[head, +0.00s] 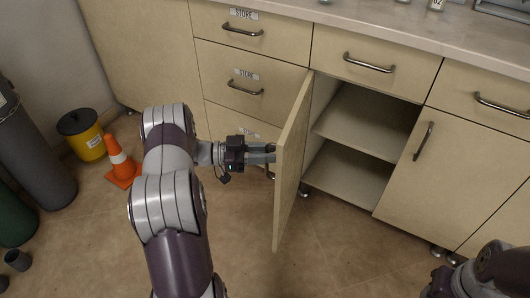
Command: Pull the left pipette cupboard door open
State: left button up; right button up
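The cupboard door (293,165) stands swung out from the cabinet, seen nearly edge-on. Behind it the cupboard (365,140) is open, with an empty-looking shelf and floor. My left gripper (268,156) is at the outer face of the door, by its dark handle (270,173). The fingers reach up to the door, and their tips are partly hidden, so I cannot tell whether they are closed on the handle. My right arm shows at the lower right corner, and its fingertips are not clearly visible.
A closed door (450,165) with a vertical handle is right of the opening. Drawers (245,80) labelled STORE are to the left, under the worktop (400,25). An orange cone (121,163), a yellow bin (83,135) and gas cylinders (35,150) stand at left. Floor before the cupboard is clear.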

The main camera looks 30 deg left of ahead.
pick_arm(q)
jog(key=p+v, duration=0.2)
jog(key=v, duration=1)
jog(key=shift+s+a+p, duration=0.2)
jog(key=shift+a+p, duration=0.1)
jog(key=shift+p, duration=0.05)
